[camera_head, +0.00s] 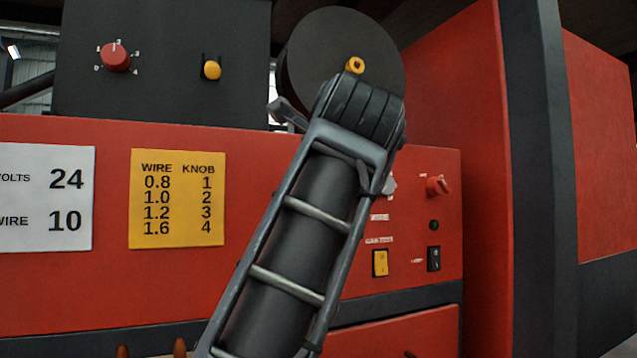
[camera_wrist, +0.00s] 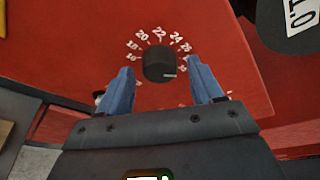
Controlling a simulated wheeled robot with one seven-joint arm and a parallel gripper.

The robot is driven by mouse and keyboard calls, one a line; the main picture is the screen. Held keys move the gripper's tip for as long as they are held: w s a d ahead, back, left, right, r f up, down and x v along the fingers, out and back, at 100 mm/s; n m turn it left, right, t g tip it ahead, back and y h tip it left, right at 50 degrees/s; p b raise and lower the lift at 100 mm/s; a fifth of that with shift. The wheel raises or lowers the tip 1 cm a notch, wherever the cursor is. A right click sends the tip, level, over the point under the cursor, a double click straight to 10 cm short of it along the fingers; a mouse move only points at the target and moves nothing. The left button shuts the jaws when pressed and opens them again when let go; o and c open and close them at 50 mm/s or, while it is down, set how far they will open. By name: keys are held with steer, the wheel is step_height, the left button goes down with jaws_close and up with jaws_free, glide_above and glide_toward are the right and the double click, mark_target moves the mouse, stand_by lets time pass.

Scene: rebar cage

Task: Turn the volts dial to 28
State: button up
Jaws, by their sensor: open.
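The volts dial (camera_wrist: 158,66) is a dark round knob on the red panel in the wrist view. White numbers from 16 through 20, 22, 24 and 26 arc around its upper side; those at the lower right are too blurred to read surely. A small pale mark shows on its lower right face. My gripper (camera_wrist: 160,64) is open, its blue fingers on the left and right of the dial. A gap shows on each side; depth contact cannot be told. In the head view my arm covers the middle of the panel, and I cannot make out the dial or fingers.
A white card (camera_head: 45,196) reads volts 24, wire 10. A yellow card (camera_head: 178,199) lists wire and knob values. A red knob (camera_head: 115,56) sits upper left, another red knob (camera_head: 437,186) on the right. Switches (camera_head: 380,263) lie below. A red wall (camera_head: 455,110) stands at right.

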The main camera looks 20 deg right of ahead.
steer(key=b+v, duration=0.1)
steer(key=v, duration=0.7)
steer(key=shift+w, duration=0.1)
steer(key=d+r+n+t+h, duration=0.2)
steer(key=d+n+t+h, duration=0.15)
steer(key=n, duration=0.65)
step_height(320, 180, down, 8)
steer(key=a+n+t+y, duration=0.2)
steer(key=n+t+y, duration=0.35)
steer(key=n, duration=1.25)
steer(key=w+r+g+y+p, duration=0.1)
steer(key=w+r, duration=0.2)
steer(key=w, duration=0.4)
steer(key=shift+w+d+g+p, duration=0.25)
steer(key=shift+w+g+p, duration=0.05)
steer(key=shift+g, duration=0.1)
steer(key=shift+c, duration=0.4)
